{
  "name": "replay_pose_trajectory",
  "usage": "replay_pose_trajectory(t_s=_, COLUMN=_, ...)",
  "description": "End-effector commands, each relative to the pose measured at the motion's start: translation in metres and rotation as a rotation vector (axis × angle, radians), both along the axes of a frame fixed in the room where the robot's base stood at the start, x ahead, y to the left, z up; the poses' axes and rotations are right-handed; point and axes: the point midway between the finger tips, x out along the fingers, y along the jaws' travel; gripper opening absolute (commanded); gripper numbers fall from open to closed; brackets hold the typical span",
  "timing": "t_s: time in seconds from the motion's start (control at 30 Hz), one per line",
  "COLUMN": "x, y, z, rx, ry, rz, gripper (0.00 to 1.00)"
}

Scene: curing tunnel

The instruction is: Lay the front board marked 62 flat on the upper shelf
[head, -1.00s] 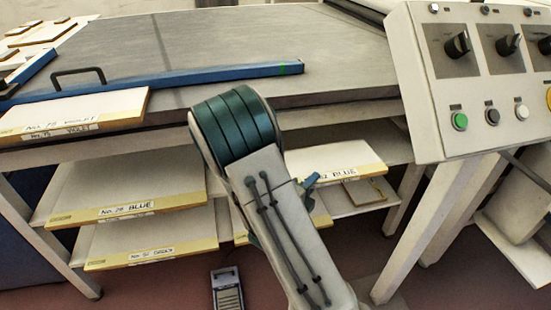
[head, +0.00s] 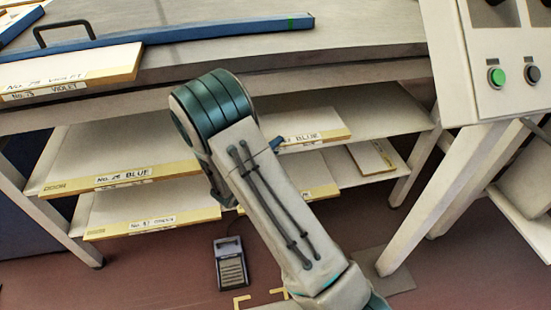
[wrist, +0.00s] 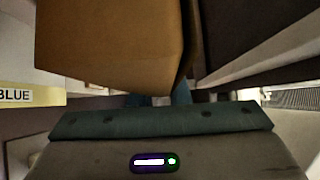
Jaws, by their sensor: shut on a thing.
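The front board (head: 322,127) shows to the right of my arm in the head view, pale with a yellow front edge. Its label ends in BLUE; my arm hides part of its number. It lies about level with the upper shelf (head: 398,112); I cannot tell whether it touches it. My gripper is mostly hidden behind my arm in the head view. In the wrist view my gripper (wrist: 162,99) is shut on the board, whose brown face (wrist: 110,45) fills the upper middle.
A No. 28 BLUE board (head: 110,165) lies left on the upper shelf. Boards (head: 150,210) lie on the lower shelf. A VIOLET board (head: 70,72) is on the table edge. A foot pedal (head: 231,265) is on the floor; a control box (head: 490,65) stands right.

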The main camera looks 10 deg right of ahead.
Motion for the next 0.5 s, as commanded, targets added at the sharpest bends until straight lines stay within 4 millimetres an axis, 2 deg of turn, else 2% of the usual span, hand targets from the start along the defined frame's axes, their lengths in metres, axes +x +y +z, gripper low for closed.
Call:
replay_pose_trajectory(t_s=0.3, x=0.0, y=0.0, z=-0.039, rx=-0.001, ry=0.0, rz=-0.001, gripper=0.0)
replay_pose_trajectory(t_s=0.5, x=0.0, y=0.0, z=-0.039, rx=-0.001, ry=-0.002, rz=0.0, gripper=0.0)
